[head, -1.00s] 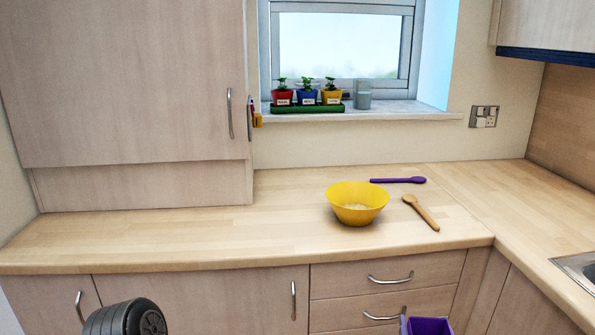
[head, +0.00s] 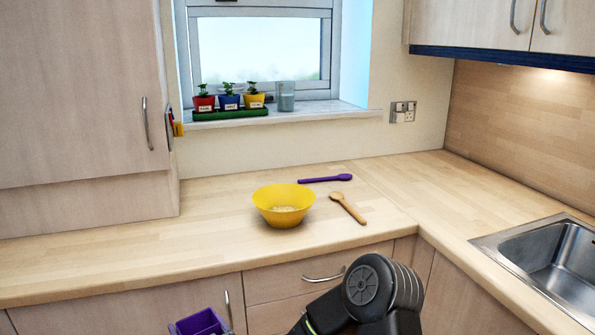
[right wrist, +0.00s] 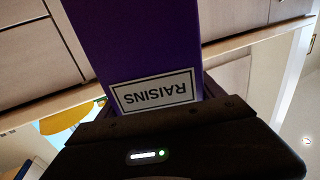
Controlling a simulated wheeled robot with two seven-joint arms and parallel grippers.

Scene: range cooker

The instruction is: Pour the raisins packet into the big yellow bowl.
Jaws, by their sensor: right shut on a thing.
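The big yellow bowl (head: 284,205) stands upright on the wooden worktop, with some pale contents in its bottom. Part of it also shows, at a slant, in the right wrist view (right wrist: 62,116). The raisins packet (right wrist: 140,45) is a purple box with a white RAISINS label, upside down in the right wrist view. My right gripper (right wrist: 155,100) is shut on it. In the head view the packet (head: 201,323) shows at the bottom edge, in front of the cupboards, below and left of the bowl and apart from it. My left gripper is out of view.
A purple spoon (head: 326,179) and a wooden spoon (head: 347,207) lie right of the bowl. A sink (head: 560,262) is at the right. Potted plants (head: 229,99) and a grey cup (head: 286,96) stand on the windowsill. The worktop left of the bowl is clear.

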